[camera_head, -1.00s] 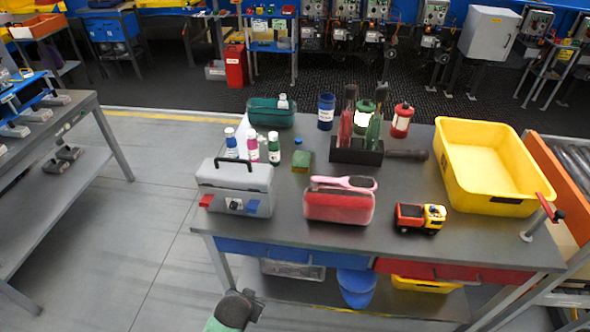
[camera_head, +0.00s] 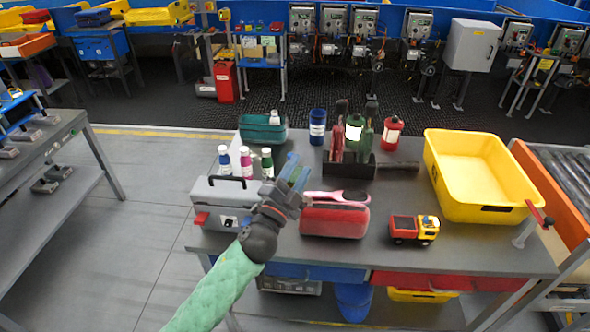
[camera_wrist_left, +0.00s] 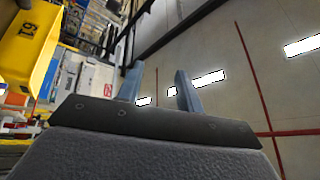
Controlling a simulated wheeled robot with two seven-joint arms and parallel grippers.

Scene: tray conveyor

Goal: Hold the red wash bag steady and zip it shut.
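The red wash bag (camera_head: 335,223) stands near the front edge of the table. A pink brush (camera_head: 338,197) with a dark pad lies along its top and hides part of it. The zip is too small to make out. My left gripper (camera_head: 294,174) is raised to the left of the bag, in front of the grey toolbox, and points up and away. In the left wrist view its two fingers (camera_wrist_left: 158,88) are apart with nothing between them. The bag does not show in that view. My right gripper is in neither view.
The grey toolbox (camera_head: 222,194) stands left of the bag, partly behind my left arm. A toy truck (camera_head: 414,230) stands to the right, and a yellow tub (camera_head: 520,198) beyond it. Bottles (camera_head: 247,162) and a dark tool holder (camera_head: 348,168) stand behind.

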